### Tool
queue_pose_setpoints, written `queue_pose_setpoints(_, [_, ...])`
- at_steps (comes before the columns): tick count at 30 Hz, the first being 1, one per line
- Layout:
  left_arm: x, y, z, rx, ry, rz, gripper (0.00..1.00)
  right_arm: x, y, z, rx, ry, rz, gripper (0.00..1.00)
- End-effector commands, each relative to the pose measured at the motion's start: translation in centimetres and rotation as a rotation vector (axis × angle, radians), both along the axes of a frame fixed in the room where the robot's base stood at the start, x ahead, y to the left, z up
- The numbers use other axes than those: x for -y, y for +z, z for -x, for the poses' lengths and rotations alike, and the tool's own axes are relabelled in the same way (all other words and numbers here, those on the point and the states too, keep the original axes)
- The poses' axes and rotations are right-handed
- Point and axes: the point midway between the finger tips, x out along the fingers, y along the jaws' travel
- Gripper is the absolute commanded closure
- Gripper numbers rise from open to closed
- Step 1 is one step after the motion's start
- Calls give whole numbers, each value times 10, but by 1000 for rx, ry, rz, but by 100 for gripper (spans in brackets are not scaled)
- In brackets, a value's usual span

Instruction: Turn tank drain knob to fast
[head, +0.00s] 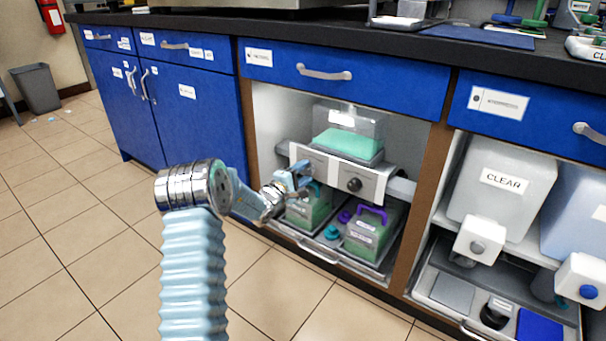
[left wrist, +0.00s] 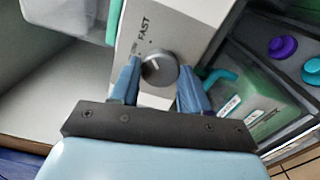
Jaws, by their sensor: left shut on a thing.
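The tank drain knob (left wrist: 160,68) is a round grey dial on a light panel, seen in the left wrist view between my finger pads. Its white mark points up and left. The word FAST (left wrist: 145,28) is printed above it, with a smaller, hard-to-read label nearer the dial. My left gripper (left wrist: 158,80) is shut on this knob. In the head view my left gripper (head: 298,180) is at the left part of the panel (head: 378,182) under a tank of green liquid (head: 349,143), and hides the knob there. My right gripper is not in view.
A second, dark knob (head: 354,184) is on the same panel to the right. Green containers (head: 372,232) stand on a pull-out tray below. Wooden cabinet posts (head: 428,180) flank the bay. A tank marked CLEAR (head: 503,182) stands to the right. The tiled floor (head: 90,250) is free at left.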

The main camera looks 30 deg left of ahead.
Motion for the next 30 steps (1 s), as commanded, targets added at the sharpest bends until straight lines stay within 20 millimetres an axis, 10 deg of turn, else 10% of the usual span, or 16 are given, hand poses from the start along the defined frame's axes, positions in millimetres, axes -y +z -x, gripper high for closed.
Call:
queue_pose_setpoints(3, [0,-2,0,-4,-2,-1,85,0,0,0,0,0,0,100])
queue_pose_setpoints(4, [0,-2,0,-4,-2,-1,53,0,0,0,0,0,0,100])
queue_pose_setpoints(9, [0,-1,0,-3,-2,0,29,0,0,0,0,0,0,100])
queue_pose_setpoints(20, [-1,0,7,-2,0,0,29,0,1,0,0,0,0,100])
queue_pose_setpoints(30, [-7,1,81,-3,1,2,29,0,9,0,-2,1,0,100])
